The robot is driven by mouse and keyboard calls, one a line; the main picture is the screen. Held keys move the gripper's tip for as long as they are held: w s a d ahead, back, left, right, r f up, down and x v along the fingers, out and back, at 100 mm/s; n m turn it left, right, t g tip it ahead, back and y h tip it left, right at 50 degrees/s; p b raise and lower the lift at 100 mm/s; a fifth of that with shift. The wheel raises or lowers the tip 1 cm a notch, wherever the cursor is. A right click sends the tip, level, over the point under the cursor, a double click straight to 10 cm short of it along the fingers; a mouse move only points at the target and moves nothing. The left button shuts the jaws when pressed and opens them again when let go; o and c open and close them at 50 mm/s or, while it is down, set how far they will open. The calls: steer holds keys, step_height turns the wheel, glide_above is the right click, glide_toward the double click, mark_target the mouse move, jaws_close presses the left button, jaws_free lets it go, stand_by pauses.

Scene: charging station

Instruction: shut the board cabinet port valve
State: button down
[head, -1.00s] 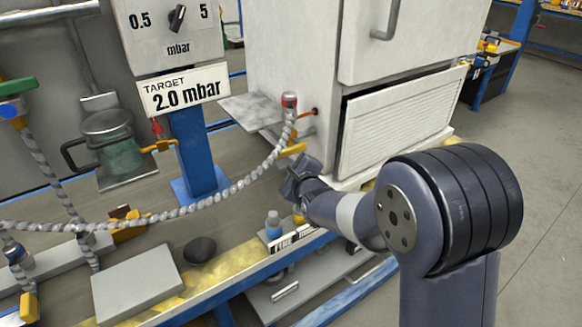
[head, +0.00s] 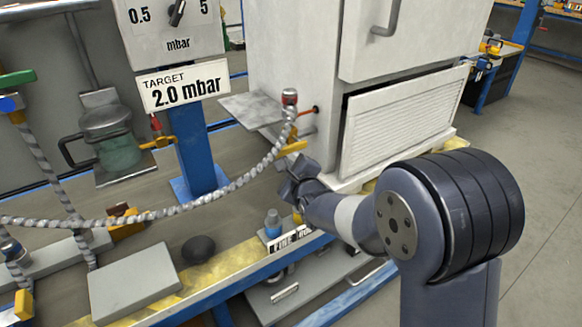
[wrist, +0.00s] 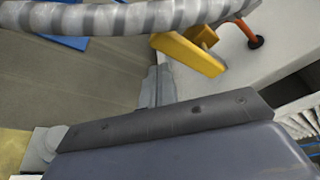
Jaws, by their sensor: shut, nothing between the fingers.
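The board cabinet (head: 300,60) is the white cabinet at the top centre of the head view. A yellow valve handle (head: 293,147) sits on its lower left side, just under the end of a braided hose (head: 245,180). In the wrist view the yellow handle (wrist: 188,52) slants below the hose (wrist: 130,16), beside the white cabinet wall. My gripper (head: 290,180) is shut and empty, a little below and beside the handle in the head view. Its narrow fingertips (wrist: 158,85) point toward the handle in the wrist view, with a small gap in the picture.
An orange-tipped rod (head: 308,110) juts from the cabinet beside the hose end. A grey shelf plate (head: 250,108) sticks out to its left. A blue post (head: 195,150) stands left.

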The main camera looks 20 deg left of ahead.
steer(key=s+d, duration=0.5)
steer(key=d, duration=0.2)
steer(key=shift+s+d+r+p, duration=0.25)
steer(key=shift+s+d+p, duration=0.1)
steer(key=shift+p, duration=0.1)
steer(key=w+a+f+b, duration=0.2)
steer(key=w+a+f, duration=0.2)
steer(key=w+a, duration=0.25)
steer(key=shift+s+a+r+p, duration=0.1)
steer(key=shift+a+r+p, duration=0.05)
steer(key=shift+r+p, duration=0.55)
steer(key=shift+s+a+r+p, duration=0.2)
steer(key=shift+r+p, duration=0.3)
steer(key=shift+r, duration=0.4)
steer(key=shift+s+a+r+p, duration=0.1)
steer(key=shift+a+r+p, duration=0.05)
steer(key=shift+r+p, duration=0.55)
steer(key=shift+r, duration=0.1)
